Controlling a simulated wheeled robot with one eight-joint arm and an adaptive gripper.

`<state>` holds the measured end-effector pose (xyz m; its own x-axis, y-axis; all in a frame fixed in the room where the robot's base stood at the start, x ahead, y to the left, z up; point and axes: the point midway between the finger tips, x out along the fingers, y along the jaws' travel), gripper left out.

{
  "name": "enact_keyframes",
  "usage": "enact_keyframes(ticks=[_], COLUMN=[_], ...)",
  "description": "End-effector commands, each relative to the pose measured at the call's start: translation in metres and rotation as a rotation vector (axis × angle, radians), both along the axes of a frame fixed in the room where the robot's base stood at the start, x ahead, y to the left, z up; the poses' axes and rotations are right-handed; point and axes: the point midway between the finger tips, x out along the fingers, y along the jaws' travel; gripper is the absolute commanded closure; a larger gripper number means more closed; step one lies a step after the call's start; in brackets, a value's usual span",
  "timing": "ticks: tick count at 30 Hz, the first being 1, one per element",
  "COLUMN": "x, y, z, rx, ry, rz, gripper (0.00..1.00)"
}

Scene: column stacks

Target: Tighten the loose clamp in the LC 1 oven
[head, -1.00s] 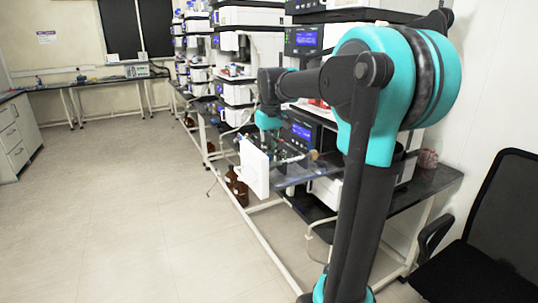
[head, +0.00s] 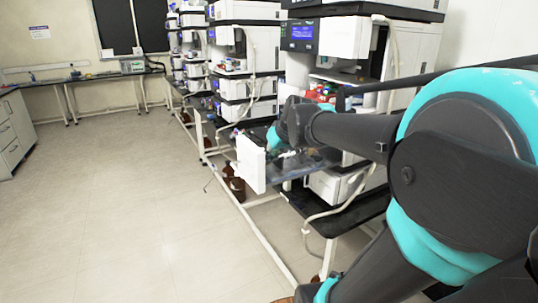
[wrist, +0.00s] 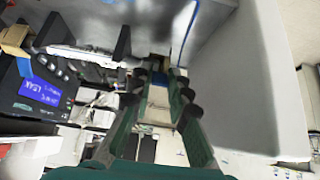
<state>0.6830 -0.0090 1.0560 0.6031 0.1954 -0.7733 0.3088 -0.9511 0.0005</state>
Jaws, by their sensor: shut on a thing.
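The oven's white door (head: 250,163) stands open at the front of the bench in the head view. In the wrist view a large pale panel (wrist: 240,80) fills the right, and a grey metal surface (wrist: 160,18) is above. My gripper (wrist: 160,72) reaches up the middle of the wrist view, its two dark green fingers closing around a small part with a blue patch, which looks like the clamp (wrist: 158,79). The fingers hide most of it, so I cannot tell how tight it is.
A white column-like tube (wrist: 88,55) lies close left of the fingertips, beside dark brackets (wrist: 122,45). A module with a lit blue display (wrist: 42,92) is farther left. Brown bottles (head: 236,187) stand below the bench. The floor (head: 110,210) at left is clear.

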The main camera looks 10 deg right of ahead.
Motion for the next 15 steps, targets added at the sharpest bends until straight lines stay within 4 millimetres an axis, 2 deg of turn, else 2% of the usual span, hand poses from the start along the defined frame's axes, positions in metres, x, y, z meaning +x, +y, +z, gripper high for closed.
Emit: enact_keyframes(ticks=[15], x=[-0.0011], y=[-0.0006], z=[-0.0012], rx=[0.011], ry=[-0.035], rz=[0.0], gripper=[1.0])
